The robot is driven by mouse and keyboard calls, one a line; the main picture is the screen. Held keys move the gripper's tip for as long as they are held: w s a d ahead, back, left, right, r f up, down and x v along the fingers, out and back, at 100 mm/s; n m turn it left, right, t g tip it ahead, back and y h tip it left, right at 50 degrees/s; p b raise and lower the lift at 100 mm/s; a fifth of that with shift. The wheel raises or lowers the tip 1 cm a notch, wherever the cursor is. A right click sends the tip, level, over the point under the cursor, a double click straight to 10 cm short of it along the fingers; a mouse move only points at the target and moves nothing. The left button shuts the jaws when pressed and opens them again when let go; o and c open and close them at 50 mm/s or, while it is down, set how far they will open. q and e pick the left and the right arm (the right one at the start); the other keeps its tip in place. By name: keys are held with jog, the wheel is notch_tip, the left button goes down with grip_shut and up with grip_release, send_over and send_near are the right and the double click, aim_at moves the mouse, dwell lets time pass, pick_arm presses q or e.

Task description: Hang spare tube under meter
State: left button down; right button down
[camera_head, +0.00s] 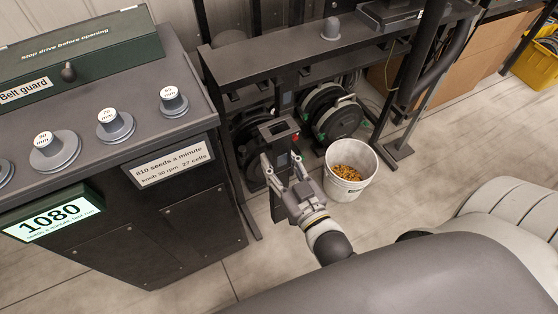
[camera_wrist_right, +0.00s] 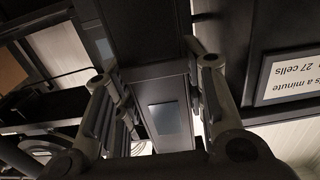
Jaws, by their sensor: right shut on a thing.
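My right gripper (camera_head: 279,165) is shut on a dark tube (camera_head: 279,131) and holds it in front of the meter frame. The tube's rectangular open top faces up, with a small red spot beside it. In the right wrist view the tube (camera_wrist_right: 165,85) lies between the two fingers and has a grey rectangular patch. A round black meter (camera_head: 333,112) with green tabs is under the bar, right of the tube. Another dark round meter (camera_head: 249,150) is behind and left of the tube, partly hidden by it. My left gripper is not in view.
A white bucket (camera_head: 361,188) of seeds stands on the floor right of my gripper. A black bar (camera_head: 340,55) spans above the meters. Floor in front is partly clear.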

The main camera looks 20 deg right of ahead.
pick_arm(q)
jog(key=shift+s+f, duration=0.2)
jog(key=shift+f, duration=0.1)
pick_arm(e)
jog(key=shift+r, duration=0.1)
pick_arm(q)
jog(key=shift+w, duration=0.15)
pick_arm(e)
jog(key=shift+s, duration=0.1)
